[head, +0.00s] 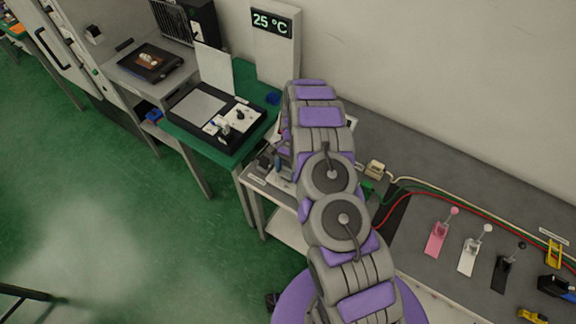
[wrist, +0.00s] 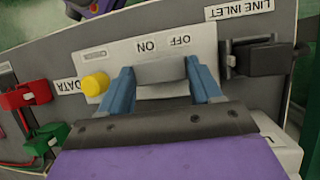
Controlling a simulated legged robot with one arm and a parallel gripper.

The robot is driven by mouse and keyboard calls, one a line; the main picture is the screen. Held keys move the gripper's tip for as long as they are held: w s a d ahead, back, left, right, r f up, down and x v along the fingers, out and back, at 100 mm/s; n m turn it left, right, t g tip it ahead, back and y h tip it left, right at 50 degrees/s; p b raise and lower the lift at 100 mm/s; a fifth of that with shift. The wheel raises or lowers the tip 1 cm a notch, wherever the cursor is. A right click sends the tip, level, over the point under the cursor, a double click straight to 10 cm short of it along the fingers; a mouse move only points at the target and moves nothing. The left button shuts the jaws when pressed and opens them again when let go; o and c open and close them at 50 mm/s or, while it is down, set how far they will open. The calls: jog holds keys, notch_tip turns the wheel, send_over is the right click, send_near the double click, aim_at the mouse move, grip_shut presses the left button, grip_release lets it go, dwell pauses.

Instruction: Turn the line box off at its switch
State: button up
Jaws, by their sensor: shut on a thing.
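The line box (wrist: 108,65) is a pale panel in the wrist view, with its lettering upside down. Its grey switch (wrist: 161,70) sits beside the ON and OFF labels, with ON left of OFF in this picture. My gripper (wrist: 160,79) has one blue finger on each side of the switch and is shut on it. The fingers hide the switch's sides, and I cannot tell which setting it is at. A yellow knob (wrist: 96,84) is just left of the left finger. In the head view my arm hides most of the box and gripper.
In the wrist view, a black plug (wrist: 258,58) sits by the LINE INLET label at right. Red (wrist: 27,95) and green (wrist: 46,138) connectors are at left. In the head view, pink (head: 437,238), white (head: 468,256) and black (head: 503,272) levers stand on the right bench.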

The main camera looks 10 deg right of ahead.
jog(key=shift+w+a+h, duration=0.1)
jog(key=shift+w+h, duration=0.1)
jog(key=shift+h, duration=0.2)
jog(key=shift+g, duration=0.3)
jog(key=o, duration=1.1)
jog(key=shift+c, duration=0.2)
jog(key=v, duration=1.7)
jog(key=shift+r+p, duration=0.15)
jog(key=shift+p, duration=0.25)
